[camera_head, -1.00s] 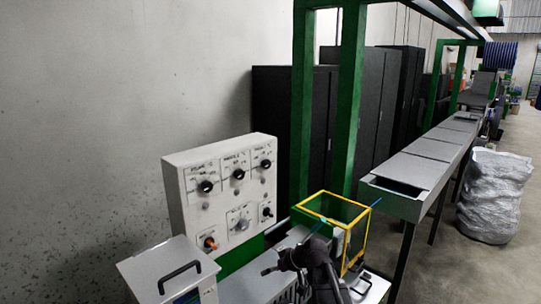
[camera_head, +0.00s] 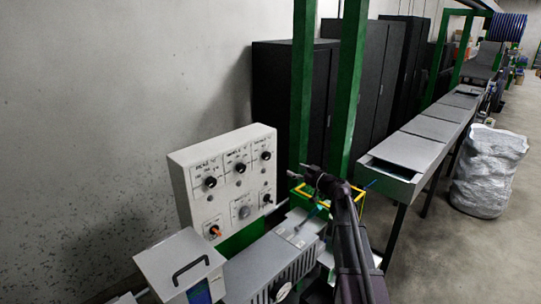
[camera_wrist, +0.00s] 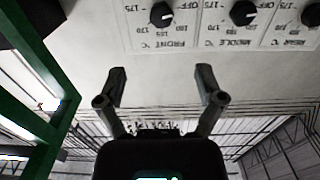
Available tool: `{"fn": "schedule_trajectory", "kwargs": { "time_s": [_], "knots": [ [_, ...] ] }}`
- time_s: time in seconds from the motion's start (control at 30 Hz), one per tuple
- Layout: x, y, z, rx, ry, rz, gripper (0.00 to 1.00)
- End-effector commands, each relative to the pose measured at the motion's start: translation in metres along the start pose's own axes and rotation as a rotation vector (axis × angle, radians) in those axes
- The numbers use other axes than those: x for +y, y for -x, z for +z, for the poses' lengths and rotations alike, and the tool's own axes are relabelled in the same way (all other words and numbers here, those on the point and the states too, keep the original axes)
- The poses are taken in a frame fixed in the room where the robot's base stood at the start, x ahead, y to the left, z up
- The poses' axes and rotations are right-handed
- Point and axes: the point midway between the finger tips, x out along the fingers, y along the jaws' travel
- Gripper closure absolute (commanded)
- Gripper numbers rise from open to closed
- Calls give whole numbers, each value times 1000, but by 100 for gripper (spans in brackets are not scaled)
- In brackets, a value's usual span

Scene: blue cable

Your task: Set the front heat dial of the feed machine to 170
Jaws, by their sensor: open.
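The white control panel (camera_head: 216,215) of the feed machine stands upright, with three black heat dials in its top row. The front heat dial (camera_head: 266,156) is the rightmost in the head view. In the upside-down wrist view, the front dial (camera_wrist: 162,14) is a black knob at the top centre-left, above its FRONT label. Marks including 170, 175 and OFF surround it; its exact setting is too small to tell. My gripper (camera_wrist: 160,72) is open and empty, its fingers apart from the dial. In the head view my gripper (camera_head: 295,184) is right of the panel.
The middle dial (camera_wrist: 243,13) and rear dial (camera_wrist: 312,15) sit beside the front one. An orange switch (camera_head: 214,231) is low on the panel. A green post (camera_head: 348,90) and yellow frame (camera_head: 361,204) stand to the right. A grey box (camera_head: 180,264) is in front.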

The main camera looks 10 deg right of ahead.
Motion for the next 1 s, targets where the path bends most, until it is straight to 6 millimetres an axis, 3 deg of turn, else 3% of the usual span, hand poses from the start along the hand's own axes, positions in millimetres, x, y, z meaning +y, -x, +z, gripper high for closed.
{"fn": "schedule_trajectory", "kwargs": {
  "time_s": [0.53,1.0],
  "knots": [
    [0,-12,1,-2,-1,-3,13],
    [0,-76,1,-2,-2,-4,13]
  ]
}}
